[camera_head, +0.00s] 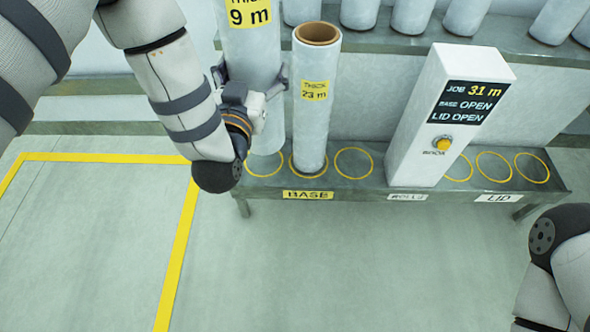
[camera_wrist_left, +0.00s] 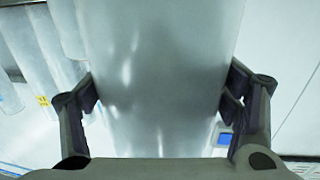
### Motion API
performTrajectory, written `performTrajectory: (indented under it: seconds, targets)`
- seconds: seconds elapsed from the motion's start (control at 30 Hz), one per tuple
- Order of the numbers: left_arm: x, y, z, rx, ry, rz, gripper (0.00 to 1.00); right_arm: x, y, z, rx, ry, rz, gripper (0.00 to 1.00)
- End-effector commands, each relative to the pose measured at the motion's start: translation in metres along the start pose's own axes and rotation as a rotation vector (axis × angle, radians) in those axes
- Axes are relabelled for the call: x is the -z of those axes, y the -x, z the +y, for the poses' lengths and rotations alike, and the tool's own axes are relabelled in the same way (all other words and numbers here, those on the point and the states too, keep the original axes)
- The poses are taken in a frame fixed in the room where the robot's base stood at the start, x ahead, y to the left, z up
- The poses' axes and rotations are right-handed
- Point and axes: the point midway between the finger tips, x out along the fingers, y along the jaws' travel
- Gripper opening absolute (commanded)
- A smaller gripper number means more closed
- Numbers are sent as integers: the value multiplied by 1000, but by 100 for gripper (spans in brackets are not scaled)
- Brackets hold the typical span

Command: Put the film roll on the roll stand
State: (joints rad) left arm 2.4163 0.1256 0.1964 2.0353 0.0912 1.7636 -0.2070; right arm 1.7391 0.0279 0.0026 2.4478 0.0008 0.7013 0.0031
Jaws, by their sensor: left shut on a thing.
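A tall pale film roll (camera_head: 250,55) with a yellow label reading 9 m is upright in my left gripper (camera_head: 250,79). The gripper is shut around its sides. In the left wrist view the roll (camera_wrist_left: 160,80) fills the space between the two fingers (camera_wrist_left: 163,100). My right gripper is out of view; only part of that arm shows.
An empty ring (camera_head: 353,163) lies right of the 23 m roll. A white panel (camera_head: 445,125) reads JOB 31 m, BASE OPEN, LID OPEN and has a yellow button (camera_head: 442,144). Several empty rings lie on the LID side. More rolls stand on the back shelf (camera_head: 400,42). The floor in front is clear.

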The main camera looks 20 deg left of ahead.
Motion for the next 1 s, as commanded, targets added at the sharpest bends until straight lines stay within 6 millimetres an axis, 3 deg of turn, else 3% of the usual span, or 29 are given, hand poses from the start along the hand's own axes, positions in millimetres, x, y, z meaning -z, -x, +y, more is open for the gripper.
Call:
performTrajectory:
  seconds: [0.03, 0.2, 0.33, 0.5, 0.73, 1.0]
  targets:
    - [-36, -13, -4, 16, 0, 0, 20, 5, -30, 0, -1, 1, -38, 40]
    - [-89, -58, -20, 69, -1, -1, 20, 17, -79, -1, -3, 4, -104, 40]
    - [-118, -86, -31, 101, -1, 2, 20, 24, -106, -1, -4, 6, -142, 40]
    - [-134, -105, -38, 122, 0, 7, 20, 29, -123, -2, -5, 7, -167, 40]
    - [-137, -109, -40, 127, 1, 10, 20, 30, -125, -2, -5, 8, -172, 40]
    - [-186, -108, -40, 127, 0, 5, 20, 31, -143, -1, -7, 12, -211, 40]
